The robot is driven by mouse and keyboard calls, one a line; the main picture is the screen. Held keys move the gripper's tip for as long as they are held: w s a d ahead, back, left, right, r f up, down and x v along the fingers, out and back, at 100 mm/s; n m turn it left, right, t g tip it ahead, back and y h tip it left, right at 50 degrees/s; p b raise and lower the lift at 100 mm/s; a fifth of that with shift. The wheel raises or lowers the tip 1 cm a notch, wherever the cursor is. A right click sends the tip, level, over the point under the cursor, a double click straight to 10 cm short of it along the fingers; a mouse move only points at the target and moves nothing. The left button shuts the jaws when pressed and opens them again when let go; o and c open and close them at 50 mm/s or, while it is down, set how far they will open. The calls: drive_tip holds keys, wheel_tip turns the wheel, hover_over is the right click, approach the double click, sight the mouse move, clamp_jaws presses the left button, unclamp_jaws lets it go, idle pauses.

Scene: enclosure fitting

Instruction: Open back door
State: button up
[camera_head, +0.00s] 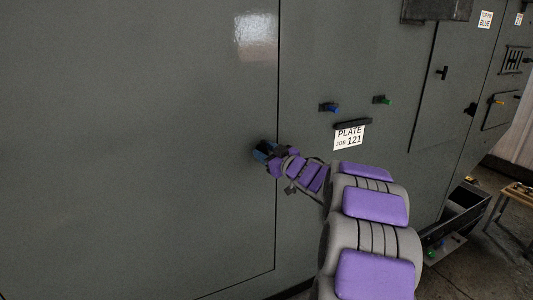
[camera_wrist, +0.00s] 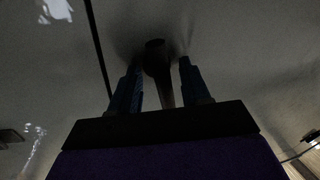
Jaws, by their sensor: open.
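The large grey door panel (camera_head: 140,150) fills the left of the head view and looks shut, its edge seam running down to the right of my gripper (camera_head: 262,151). In the wrist view my gripper (camera_wrist: 159,66) is open, with one blue finger on each side of a dark handle (camera_wrist: 155,50). The handle stands between the fingers, with no clear grip on it; whether a finger touches it I cannot tell. In the head view my gripper hides the handle.
Blue (camera_head: 332,108) and green (camera_head: 382,100) knobs and a "PLATE JOB 121" label (camera_head: 349,137) are on the panel to the right. Farther right are a smaller door (camera_head: 450,80), an open dark drawer or bin (camera_head: 462,212) and a wooden table (camera_head: 518,194). Bare floor shows at lower right.

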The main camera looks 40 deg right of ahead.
drive_tip(key=shift+c, duration=0.2)
clamp_jaws()
drive_tip(key=shift+r+n, duration=0.1)
drive_tip(key=shift+n, duration=0.2)
drive_tip(key=shift+n+g+p, duration=0.3)
drive_tip(key=shift+n+p, duration=0.3)
drive_tip(key=shift+n, duration=0.6)
drive_tip(key=shift+n+g+h, duration=0.3)
drive_tip(key=shift+n, duration=1)
drive_tip(key=shift+a+r, duration=0.1)
drive_tip(key=shift+o, duration=0.2)
unclamp_jaws()
